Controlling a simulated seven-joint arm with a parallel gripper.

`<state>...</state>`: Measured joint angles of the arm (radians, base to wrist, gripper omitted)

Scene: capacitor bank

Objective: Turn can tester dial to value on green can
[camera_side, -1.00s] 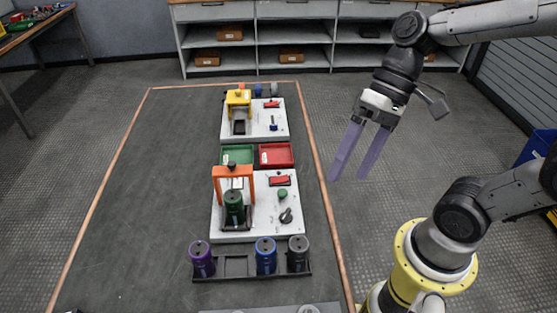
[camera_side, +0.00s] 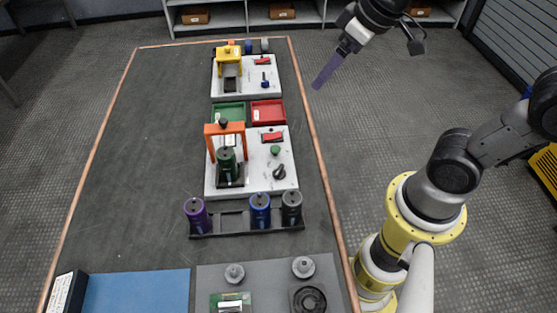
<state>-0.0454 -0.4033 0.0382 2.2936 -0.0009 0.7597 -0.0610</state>
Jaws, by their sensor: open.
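The green can (camera_side: 227,168) stands in the orange frame (camera_side: 225,128) of the near white tester panel (camera_side: 255,184). Its value is too small to read. A black dial (camera_side: 279,171) sits on the right of this panel, below a green button (camera_side: 275,150) and a red display (camera_side: 272,136). My gripper (camera_side: 319,82), with purple fingers, hangs up and to the right of the panel, near the table's right edge and well apart from the dial. It is open and empty; its fingers overlap in this view.
A rack (camera_side: 234,227) in front holds purple (camera_side: 197,215), blue (camera_side: 260,210) and black (camera_side: 291,208) cans. Green (camera_side: 228,113) and red (camera_side: 267,112) trays and a yellow-framed station (camera_side: 229,56) stand behind. The table's left side (camera_side: 135,135) is clear.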

